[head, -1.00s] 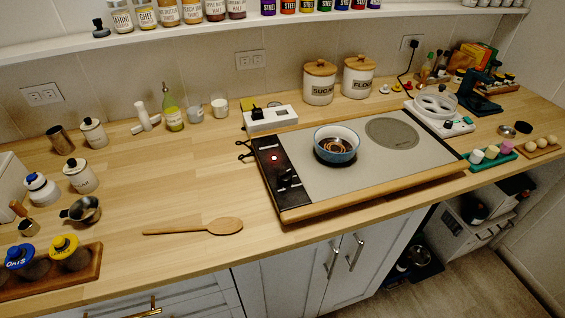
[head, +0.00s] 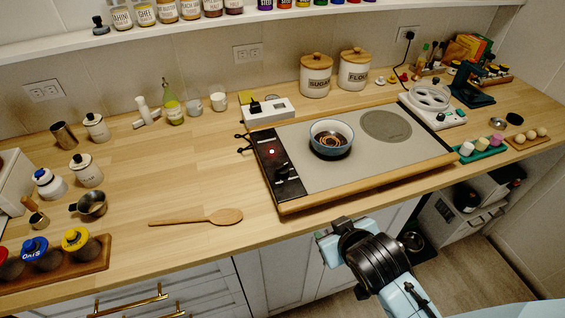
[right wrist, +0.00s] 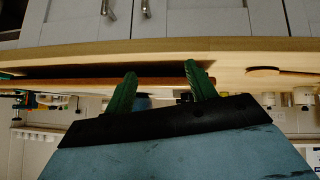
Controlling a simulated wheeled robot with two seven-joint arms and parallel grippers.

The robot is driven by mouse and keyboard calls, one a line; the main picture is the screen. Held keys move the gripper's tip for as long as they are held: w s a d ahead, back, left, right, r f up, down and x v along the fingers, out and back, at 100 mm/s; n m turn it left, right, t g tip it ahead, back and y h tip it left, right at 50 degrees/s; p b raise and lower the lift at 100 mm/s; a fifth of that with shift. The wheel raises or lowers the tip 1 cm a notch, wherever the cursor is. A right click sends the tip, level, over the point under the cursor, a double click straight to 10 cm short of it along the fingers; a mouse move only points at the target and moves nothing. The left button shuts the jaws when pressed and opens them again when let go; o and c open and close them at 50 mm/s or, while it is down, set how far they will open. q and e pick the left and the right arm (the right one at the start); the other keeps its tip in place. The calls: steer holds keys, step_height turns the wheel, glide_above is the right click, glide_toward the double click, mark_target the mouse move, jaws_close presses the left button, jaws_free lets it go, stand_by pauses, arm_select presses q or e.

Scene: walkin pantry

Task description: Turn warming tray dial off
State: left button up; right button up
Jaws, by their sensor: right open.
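The warming tray (head: 365,165) lies on the wooden counter, with a black control panel (head: 278,171) along its left side. A red light shows on the panel, and dark dials (head: 284,172) sit below it; their setting is too small to read. A blue-rimmed pot (head: 331,139) stands on the tray. My right gripper (head: 329,237) is in front of the counter edge, below and apart from the tray. In the right wrist view its two green fingers (right wrist: 162,92) are spread with nothing between them. My left gripper is not in view.
A wooden spoon (head: 200,217) lies left of the tray near the front edge. A white box (head: 268,112) stands behind the panel, and a jar rack (head: 60,266) is at front left.

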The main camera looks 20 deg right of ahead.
steer(key=w+a+r+t, duration=0.1)
steer(key=w+r+t, duration=0.1)
steer(key=w+r, duration=0.1)
steer(key=w+a+r+t, duration=0.1)
steer(key=w+r, duration=0.2)
steer(key=w+r+n+t, duration=0.1)
steer(key=w+r+t, duration=0.1)
steer(key=w+r, duration=0.1)
steer(key=shift+w+a+t, duration=0.3)
steer(key=shift+a, duration=0.1)
steer(key=w+a+r+n+t+y, duration=0.1)
steer(key=w+a+r+n+y, duration=0.2)
steer(key=a+r+n+y, duration=0.5)
steer(key=w+a+r+n+t+y, duration=0.2)
steer(key=w+a+r+n+y, duration=0.1)
steer(key=a+r+n+y, duration=0.5)
steer(key=s+a+n+g+y, duration=0.3)
steer(key=a+n+g+y, duration=0.2)
steer(key=a+n+g, duration=0.35)
steer(key=n+g+h, duration=0.4)
steer(key=g+h, duration=0.5)
steer(key=h, duration=1.1)
glide_above(282, 166)
step_height(282, 166, down, 10)
step_height(282, 166, down, 13)
steer(key=shift+d+r+p, duration=0.1)
steer(key=shift+r+p, duration=0.1)
steer(key=shift+p, duration=0.35)
